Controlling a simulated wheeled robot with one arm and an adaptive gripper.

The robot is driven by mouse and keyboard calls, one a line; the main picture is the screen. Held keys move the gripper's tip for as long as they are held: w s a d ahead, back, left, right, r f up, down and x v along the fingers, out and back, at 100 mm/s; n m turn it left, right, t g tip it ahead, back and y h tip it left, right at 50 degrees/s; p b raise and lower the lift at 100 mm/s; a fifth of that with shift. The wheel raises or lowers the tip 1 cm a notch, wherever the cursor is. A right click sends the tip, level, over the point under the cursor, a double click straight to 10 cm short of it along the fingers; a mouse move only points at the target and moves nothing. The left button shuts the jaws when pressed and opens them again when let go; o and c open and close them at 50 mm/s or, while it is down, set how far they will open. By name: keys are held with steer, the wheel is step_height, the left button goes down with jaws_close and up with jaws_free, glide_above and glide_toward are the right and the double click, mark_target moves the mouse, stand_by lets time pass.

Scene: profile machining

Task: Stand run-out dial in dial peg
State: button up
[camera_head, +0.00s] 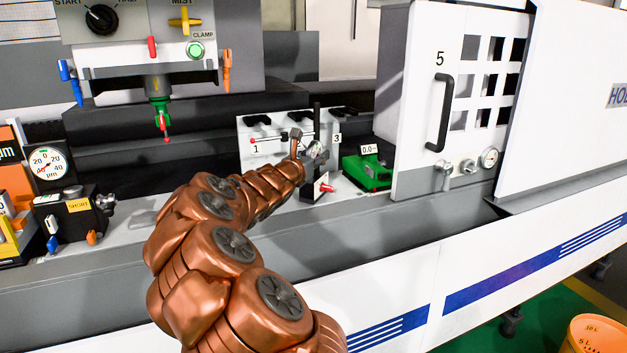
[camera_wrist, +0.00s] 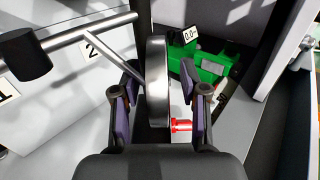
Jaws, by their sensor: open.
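The dial that I take for the run-out dial shows as a small round face (camera_head: 316,150) just right of my gripper (camera_head: 298,148) in the head view. In the wrist view I see it edge-on, as a thick silver rim (camera_wrist: 157,75), and its face is hidden. My gripper (camera_wrist: 160,95) is open. Its two purple-padded fingers stand on either side of the rim, with a visible gap on the right. A thin silver rod (camera_wrist: 118,58) slants near the left finger. I cannot tell which part is the dial peg.
A white numbered panel (camera_head: 262,133) stands behind my gripper. A red knob (camera_head: 326,188) sits just below the dial. A green device with a small display (camera_head: 368,172) is to the right, beside the white machine door (camera_head: 418,100). A larger gauge (camera_head: 50,163) stands far left.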

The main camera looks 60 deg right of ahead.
jaws_close()
stand_by(0.3)
stand_by(0.5)
